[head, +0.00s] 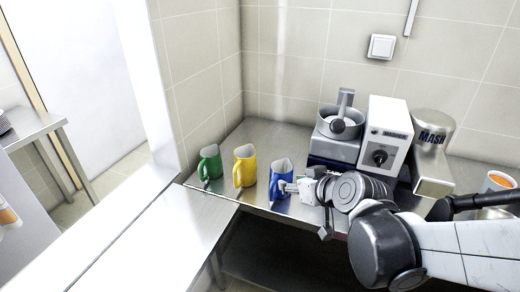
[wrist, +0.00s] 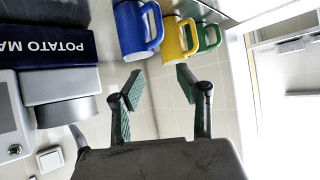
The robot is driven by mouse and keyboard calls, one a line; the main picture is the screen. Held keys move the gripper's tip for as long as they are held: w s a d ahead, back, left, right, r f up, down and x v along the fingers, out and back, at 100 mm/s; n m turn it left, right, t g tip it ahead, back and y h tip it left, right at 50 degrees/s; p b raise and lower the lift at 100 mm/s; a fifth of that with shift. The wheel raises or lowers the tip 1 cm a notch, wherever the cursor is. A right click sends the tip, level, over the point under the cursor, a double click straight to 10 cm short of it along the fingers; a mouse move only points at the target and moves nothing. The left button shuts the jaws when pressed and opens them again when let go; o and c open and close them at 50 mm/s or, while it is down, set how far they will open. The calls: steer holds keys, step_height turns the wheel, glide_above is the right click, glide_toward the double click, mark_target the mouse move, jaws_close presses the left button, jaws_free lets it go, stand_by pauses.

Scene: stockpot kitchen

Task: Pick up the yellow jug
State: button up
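The yellow jug (head: 246,166) stands upright on the steel counter, between the green jug (head: 210,162) and the blue jug (head: 280,182). In the wrist view the yellow jug (wrist: 174,36) is also between the blue jug (wrist: 130,30) and the green jug (wrist: 208,36), with its handle visible. My gripper (wrist: 159,84) is open, with nothing between its fingers. In the head view my gripper (head: 291,187) overlaps the blue jug's right side; whether they touch is unclear. The yellow jug lies beyond the blue one from my gripper.
A grey-and-white machine (head: 385,137) and a steel MASH container (head: 432,152) stand to the right on the counter (head: 262,133). A wall bounds the back. The counter's left end past the green jug is narrow.

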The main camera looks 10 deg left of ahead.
mark_target(236, 183)
steer(key=w+a+f+y, duration=0.1)
steer(key=w+a+f, duration=0.1)
steer(key=a, duration=0.3)
steer(key=w+a+f+n+y, duration=0.1)
steer(key=w+a+f, duration=0.2)
steer(key=a+f, duration=0.1)
steer(key=w+a+f+n+y+b, duration=0.1)
steer(key=w+a+f, duration=0.2)
steer(key=a, duration=0.3)
steer(key=shift+a+f+t, duration=0.3)
steer(key=shift+f, duration=0.3)
steer(key=shift+f+x, duration=0.15)
steer(key=shift+x, duration=1.2)
steer(key=shift+f+x, duration=0.15)
steer(key=shift+x, duration=1.15)
steer(key=shift+s+d, duration=0.15)
jaws_close()
